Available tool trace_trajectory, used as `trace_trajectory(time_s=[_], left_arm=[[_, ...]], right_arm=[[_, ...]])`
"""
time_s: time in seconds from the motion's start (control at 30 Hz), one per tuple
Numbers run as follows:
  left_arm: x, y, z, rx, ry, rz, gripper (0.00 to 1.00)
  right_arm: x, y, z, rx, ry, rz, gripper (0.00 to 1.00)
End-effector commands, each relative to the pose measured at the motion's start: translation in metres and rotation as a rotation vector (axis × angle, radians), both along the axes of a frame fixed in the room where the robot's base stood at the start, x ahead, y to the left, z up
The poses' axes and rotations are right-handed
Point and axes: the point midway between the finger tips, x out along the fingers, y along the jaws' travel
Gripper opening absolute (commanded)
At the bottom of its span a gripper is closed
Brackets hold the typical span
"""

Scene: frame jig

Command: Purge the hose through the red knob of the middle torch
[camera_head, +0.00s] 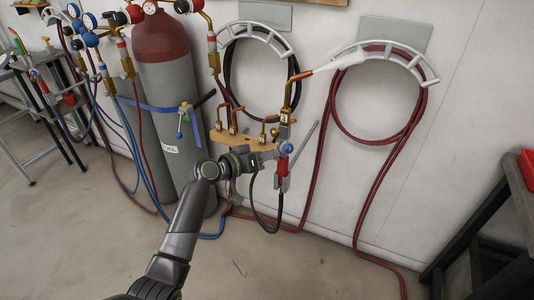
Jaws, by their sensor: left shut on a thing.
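The torch (284,133) stands upright in front of the wall, with a copper neck (290,92) bent to the right at the top. A pale white plume (336,66) spreads from its tip towards the right hose hanger. A blue knob (287,148) and a red part (282,167), which looks like the red knob, are on its lower body. My left gripper (271,157) reaches in from below and is shut at the torch's body beside the blue knob. Its fingers are small here, and the exact grip spot is unclear. My right gripper is out of view.
A wooden rack (232,140) with brass tips is just behind my gripper. A red-topped grey cylinder (167,95) stands to the left. Red hose (372,142) hangs at right and trails on the floor. A dark bench (497,210) stands at far right.

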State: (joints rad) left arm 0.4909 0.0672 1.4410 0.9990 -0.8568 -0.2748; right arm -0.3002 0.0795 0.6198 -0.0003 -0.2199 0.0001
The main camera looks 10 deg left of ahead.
Motion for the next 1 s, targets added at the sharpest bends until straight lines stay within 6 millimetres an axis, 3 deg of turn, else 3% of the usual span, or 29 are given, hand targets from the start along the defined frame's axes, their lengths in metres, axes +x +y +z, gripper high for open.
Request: trace_trajectory(time_s=[0.27,0.3,0.43,0.77,1.0], left_arm=[[0.0,0.0,0.0,0.001,0.0,-0.001,0.02],[0.0,0.0,0.0,0.001,0.0,-0.001,0.27],[0.0,0.0,0.0,0.001,-0.001,0.0,0.44],[-0.001,0.001,0.0,0.001,-0.001,0.0,0.45],[-0.018,0.019,0.005,0.003,-0.003,0.001,0.45]], right_arm=[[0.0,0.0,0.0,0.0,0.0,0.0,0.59],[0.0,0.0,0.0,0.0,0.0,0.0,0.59],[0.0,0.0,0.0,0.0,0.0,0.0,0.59],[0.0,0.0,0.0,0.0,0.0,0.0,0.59],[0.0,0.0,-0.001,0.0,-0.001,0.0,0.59]])
